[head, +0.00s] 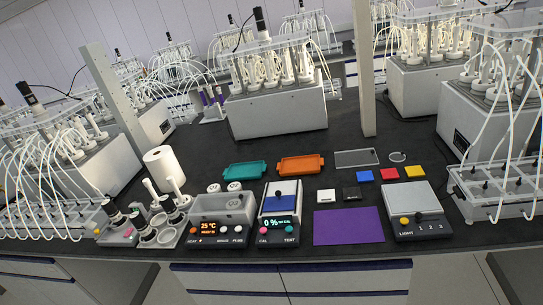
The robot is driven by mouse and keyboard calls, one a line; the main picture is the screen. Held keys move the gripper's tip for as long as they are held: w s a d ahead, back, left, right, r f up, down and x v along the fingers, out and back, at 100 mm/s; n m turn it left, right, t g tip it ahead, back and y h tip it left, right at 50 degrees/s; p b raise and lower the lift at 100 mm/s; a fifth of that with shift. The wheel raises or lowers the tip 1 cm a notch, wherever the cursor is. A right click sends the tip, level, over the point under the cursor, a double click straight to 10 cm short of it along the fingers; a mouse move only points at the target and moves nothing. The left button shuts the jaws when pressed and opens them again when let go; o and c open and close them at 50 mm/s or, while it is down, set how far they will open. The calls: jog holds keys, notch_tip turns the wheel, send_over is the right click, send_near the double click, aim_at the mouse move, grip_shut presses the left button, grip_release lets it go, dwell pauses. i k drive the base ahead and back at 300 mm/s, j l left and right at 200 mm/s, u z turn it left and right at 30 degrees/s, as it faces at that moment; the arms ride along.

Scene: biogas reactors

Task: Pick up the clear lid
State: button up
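A flat, clear rectangular piece with a pale rim (357,158), which looks like the clear lid, lies on the black bench right of the middle. It is right of the orange tray and behind the blue block. A small clear round piece (397,157) lies just right of it; I cannot tell for certain which is the lid. A translucent box (222,207) sits on the heater with the 25 °C display. My gripper is not in view, and nothing touches the clear pieces.
A green tray (245,170) and an orange tray (301,165) lie left of the clear piece. Blue, red (390,174) and yellow blocks lie in front. A purple mat (348,226) and light box (411,211) are nearer. An upright post (367,70) and tubed reactors (275,105) stand behind.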

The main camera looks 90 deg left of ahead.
aim_at(236, 202)
jog(key=u, duration=2.75)
